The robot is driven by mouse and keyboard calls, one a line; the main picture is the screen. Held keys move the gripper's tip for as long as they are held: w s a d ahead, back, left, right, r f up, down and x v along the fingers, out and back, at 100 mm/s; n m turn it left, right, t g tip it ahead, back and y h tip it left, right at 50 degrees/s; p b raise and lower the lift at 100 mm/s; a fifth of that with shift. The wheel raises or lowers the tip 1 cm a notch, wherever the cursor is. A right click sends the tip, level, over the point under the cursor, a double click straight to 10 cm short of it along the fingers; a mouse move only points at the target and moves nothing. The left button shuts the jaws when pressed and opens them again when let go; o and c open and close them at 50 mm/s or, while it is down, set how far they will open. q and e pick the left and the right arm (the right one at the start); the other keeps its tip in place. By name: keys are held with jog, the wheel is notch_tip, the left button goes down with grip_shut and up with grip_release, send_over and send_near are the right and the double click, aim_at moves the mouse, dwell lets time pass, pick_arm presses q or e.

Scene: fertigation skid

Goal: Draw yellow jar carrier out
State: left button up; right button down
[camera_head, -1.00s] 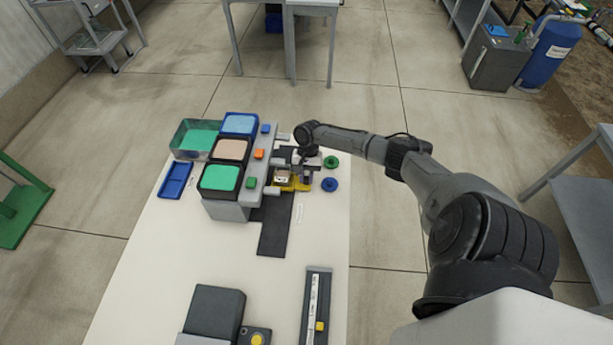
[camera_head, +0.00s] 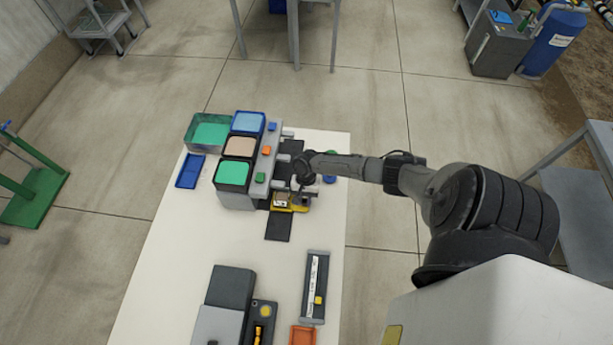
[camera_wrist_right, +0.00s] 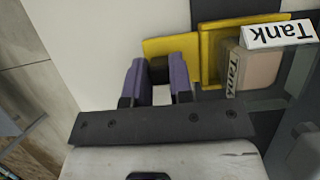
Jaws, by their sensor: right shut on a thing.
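The yellow jar carrier (camera_head: 299,209) sits on a dark strip (camera_head: 279,226) beside the row of tanks. A small pale jar with a "Tank" label (camera_wrist_right: 278,35) stands in the carrier in the right wrist view. My right gripper (camera_wrist_right: 158,78) has its purple fingers shut on the carrier's dark grip at the yellow end plate (camera_wrist_right: 172,45). In the head view the right wrist covers part of the carrier. My left gripper is not in view.
A grey block with green (camera_head: 233,174), tan and blue tanks stands left of the strip. A blue tray (camera_head: 189,171) lies further left. A blue knob (camera_head: 330,179) is partly behind my arm. Dark equipment (camera_head: 230,287) and a slide rail (camera_head: 315,285) lie nearer; bare white table lies between.

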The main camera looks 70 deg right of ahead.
jog(key=a+p, duration=0.1)
jog(key=a, duration=0.1)
jog(key=s+a+p, duration=0.1)
jog(key=a+p, duration=0.1)
jog(key=a, duration=0.1)
jog(key=s+a+p, duration=0.1)
jog(key=a+p, duration=0.1)
jog(key=a, duration=0.1)
jog(key=shift+s+a+r, duration=0.15)
jog(key=shift+s+a, duration=0.05)
jog(key=shift+s+a+p, duration=0.15)
jog(key=shift+a+p, duration=0.15)
jog(key=shift+a, duration=0.1)
jog(key=shift+a, duration=0.1)
jog(key=c, duration=1.4)
grip_release()
jog(key=o, duration=0.3)
jog(key=shift+a, duration=0.1)
jog(key=shift+o, duration=0.5)
